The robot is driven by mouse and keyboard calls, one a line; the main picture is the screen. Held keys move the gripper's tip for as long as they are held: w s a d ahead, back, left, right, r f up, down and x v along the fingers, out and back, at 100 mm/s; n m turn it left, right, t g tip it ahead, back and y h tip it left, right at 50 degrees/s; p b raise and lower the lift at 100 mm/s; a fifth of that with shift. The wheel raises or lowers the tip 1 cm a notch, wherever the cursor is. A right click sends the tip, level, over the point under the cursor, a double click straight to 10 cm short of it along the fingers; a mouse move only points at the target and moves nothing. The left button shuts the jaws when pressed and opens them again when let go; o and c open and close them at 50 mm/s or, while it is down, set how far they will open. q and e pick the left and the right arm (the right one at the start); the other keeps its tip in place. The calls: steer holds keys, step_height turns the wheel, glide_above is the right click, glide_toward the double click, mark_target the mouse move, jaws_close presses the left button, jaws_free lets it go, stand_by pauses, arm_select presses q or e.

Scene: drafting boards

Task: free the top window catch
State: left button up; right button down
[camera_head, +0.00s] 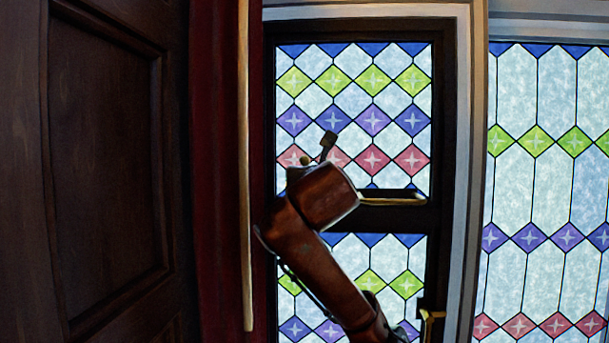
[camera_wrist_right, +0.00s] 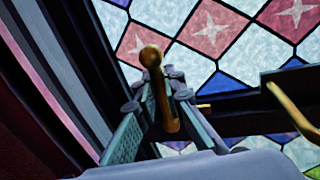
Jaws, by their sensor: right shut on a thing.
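The window catch is a brass handle with a rounded knob (camera_wrist_right: 151,57), standing between the fingers of my right gripper (camera_wrist_right: 158,102) in the wrist view. The gripper is shut on its shaft, with the knob sticking out past the fingertips. In the head view only a small brass knob (camera_head: 305,160) shows above my right wrist, at the left part of the window. My left gripper is not in view.
A brass bar (camera_head: 392,199) lies along the window's dark middle rail, right of my wrist; it also shows in the wrist view (camera_wrist_right: 294,114). Another brass fitting (camera_head: 431,318) is lower right. A red curtain (camera_head: 218,240) and pale rod (camera_head: 245,220) hang close on the left.

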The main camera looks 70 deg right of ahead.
steer(key=shift+w+f, duration=0.1)
steer(key=shift+f, duration=0.05)
stand_by(0.3)
steer(key=c, duration=2.3)
jaws_free()
steer(key=shift+o, duration=0.2)
steer(key=shift+r, duration=0.4)
step_height(320, 180, up, 9)
steer(key=shift+w, duration=0.1)
steer(key=shift+r, duration=0.2)
